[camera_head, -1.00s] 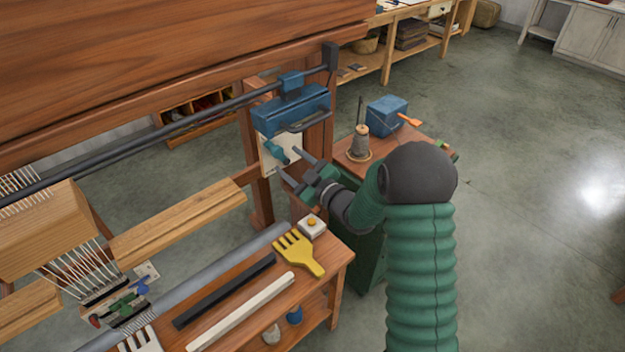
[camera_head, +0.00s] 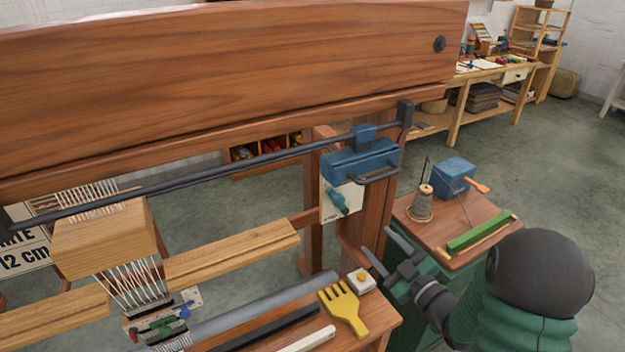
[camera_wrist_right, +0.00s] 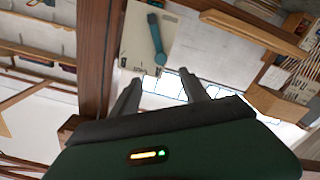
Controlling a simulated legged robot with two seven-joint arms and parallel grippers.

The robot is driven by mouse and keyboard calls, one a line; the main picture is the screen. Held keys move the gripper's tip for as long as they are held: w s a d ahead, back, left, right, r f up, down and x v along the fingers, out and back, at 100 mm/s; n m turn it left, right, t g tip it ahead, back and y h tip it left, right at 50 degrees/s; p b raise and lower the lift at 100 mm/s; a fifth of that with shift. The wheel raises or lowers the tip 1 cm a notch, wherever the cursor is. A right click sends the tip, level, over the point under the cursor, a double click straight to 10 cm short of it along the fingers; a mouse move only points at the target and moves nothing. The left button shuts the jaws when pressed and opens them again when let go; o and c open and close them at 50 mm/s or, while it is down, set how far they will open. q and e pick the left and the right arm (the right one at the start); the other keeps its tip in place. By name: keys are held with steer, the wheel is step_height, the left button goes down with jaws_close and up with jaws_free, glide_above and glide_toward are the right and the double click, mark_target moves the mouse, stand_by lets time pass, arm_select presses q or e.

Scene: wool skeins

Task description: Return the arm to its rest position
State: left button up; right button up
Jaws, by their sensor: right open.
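My right gripper (camera_head: 381,251) is open with nothing between its fingers. In the head view it stands in front of the loom's right post, below and to the right of a white panel (camera_head: 333,203) with a teal lever (camera_head: 337,200). A blue box with a handle (camera_head: 360,160) sits above that panel on the loom. In the right wrist view the two fingers (camera_wrist_right: 166,90) are spread apart, and the panel with the teal lever (camera_wrist_right: 157,40) shows beyond them. My left gripper is in neither view.
A wooden bench (camera_head: 384,322) below the gripper holds a yellow comb (camera_head: 344,306) and a small white box with a yellow button (camera_head: 361,281). A side table (camera_head: 478,215) at right carries a thread cone (camera_head: 422,205), a blue box (camera_head: 454,176) and a green bar (camera_head: 481,233). Open floor lies behind.

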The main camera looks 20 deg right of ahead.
steer(key=w+a+f+m+g+h+p, duration=0.1)
steer(key=a+f+m+g+h, duration=0.15)
steer(key=a+f+g, duration=0.35)
steer(key=s+a+f+m+g, duration=0.2)
steer(key=s+a+g, duration=0.2)
steer(key=s+a, duration=0.2)
steer(key=s+a+f+m+g+y+p, duration=0.1)
steer(key=s+a+f+m+g, duration=0.1)
steer(key=s+a+g, duration=0.3)
steer(key=s+a+f, duration=0.1)
steer(key=s, duration=0.3)
steer(key=shift+f, duration=0.25)
steer(key=shift+a, duration=0.25)
steer(key=shift+d, duration=0.1)
